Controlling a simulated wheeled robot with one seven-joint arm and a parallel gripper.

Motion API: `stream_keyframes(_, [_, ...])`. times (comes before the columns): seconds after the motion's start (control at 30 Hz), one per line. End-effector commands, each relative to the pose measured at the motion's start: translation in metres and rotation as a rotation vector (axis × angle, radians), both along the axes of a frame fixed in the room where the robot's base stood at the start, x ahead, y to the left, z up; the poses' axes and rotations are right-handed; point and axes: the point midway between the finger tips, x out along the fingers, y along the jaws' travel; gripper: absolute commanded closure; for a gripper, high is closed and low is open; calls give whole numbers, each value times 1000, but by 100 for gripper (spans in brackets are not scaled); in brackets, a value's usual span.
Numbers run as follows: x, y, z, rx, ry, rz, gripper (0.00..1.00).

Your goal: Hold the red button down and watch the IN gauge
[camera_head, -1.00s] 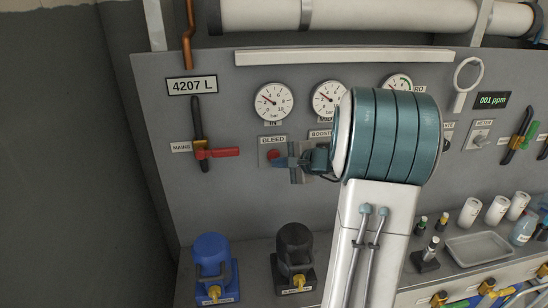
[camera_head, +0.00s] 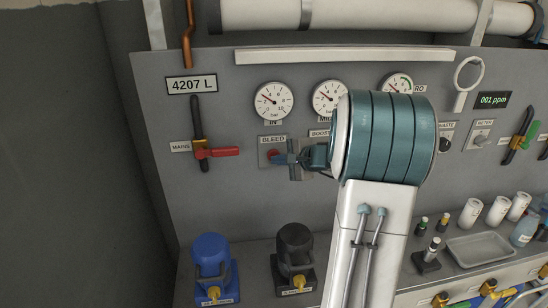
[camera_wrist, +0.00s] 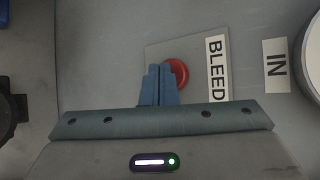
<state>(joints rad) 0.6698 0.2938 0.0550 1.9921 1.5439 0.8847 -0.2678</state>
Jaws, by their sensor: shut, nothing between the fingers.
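The red button (camera_head: 271,154) sits on a pale plate under the BLEED label on the grey panel. In the wrist view the red button (camera_wrist: 179,73) shows just right of my blue fingertips, which cover part of it. My gripper (camera_head: 282,160) is shut and empty, with its fingertips at the button. I cannot tell whether they touch it or whether it is pressed in. The IN gauge (camera_head: 273,101) is above the button, its needle pointing to the upper left at a low reading. In the wrist view only the gauge's edge (camera_wrist: 314,55) shows.
The middle gauge (camera_head: 330,98) is to the right, partly beside my wrist. A blue pump (camera_head: 211,255) and a black pump (camera_head: 295,250) stand on the shelf below.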

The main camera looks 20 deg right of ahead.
Motion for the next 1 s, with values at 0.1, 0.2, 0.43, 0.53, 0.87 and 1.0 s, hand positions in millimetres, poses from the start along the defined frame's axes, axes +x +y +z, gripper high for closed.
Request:
stream_keyframes(0.1, [2, 0, 0, 0, 0, 0, 100])
stream_keyframes(0.2, [3, -1, 0, 0, 0, 0, 100])
stream_keyframes(0.43, [5, -2, -1, 1, 0, 0, 100])
stream_keyframes(0.53, [7, -2, -1, 1, 0, 0, 100])
stream_keyframes(0.87, [7, -2, 0, 0, 0, -1, 100])
stream_keyframes(1.0, [7, -2, 0, 0, 0, -1, 100])
